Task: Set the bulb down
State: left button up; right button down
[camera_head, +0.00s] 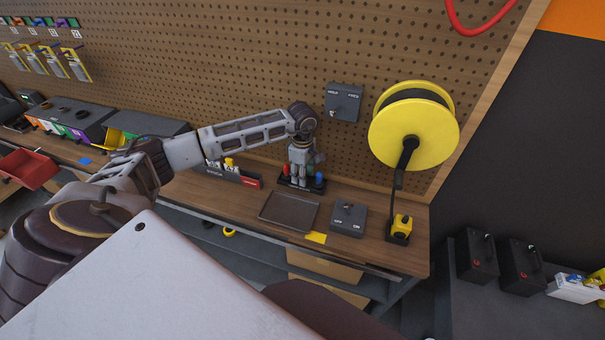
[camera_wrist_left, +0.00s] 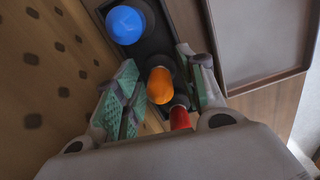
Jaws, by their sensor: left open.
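My left gripper (camera_head: 302,170) points down over a black holder (camera_head: 313,188) at the back of the workbench. In the left wrist view its green-padded fingers (camera_wrist_left: 157,62) stand apart, with the orange bulb (camera_wrist_left: 160,85) between them. The orange bulb stands in the holder's row; whether a finger touches it I cannot tell. A blue bulb (camera_wrist_left: 125,24) and a red bulb (camera_wrist_left: 180,118) stand on either side of it. In the head view the blue bulb (camera_head: 319,178) and red bulb (camera_head: 286,169) flank the gripper, which hides the orange one. My right gripper is out of view.
A shallow brown tray (camera_head: 289,211) lies in front of the holder. A grey switch box (camera_head: 348,219) sits right of the tray, with a yellow-topped device (camera_head: 401,226) beyond it. A yellow reel (camera_head: 440,135) hangs on the pegboard (camera_head: 260,50) close behind.

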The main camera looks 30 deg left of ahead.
pick_arm(q)
jog(key=shift+r, duration=0.15)
notch_tip(320, 180, up, 10)
jog(key=shift+b, duration=0.55)
jog(key=shift+r, duration=1)
jog(key=shift+s+d+f, duration=0.1)
jog(key=shift+s, duration=0.05)
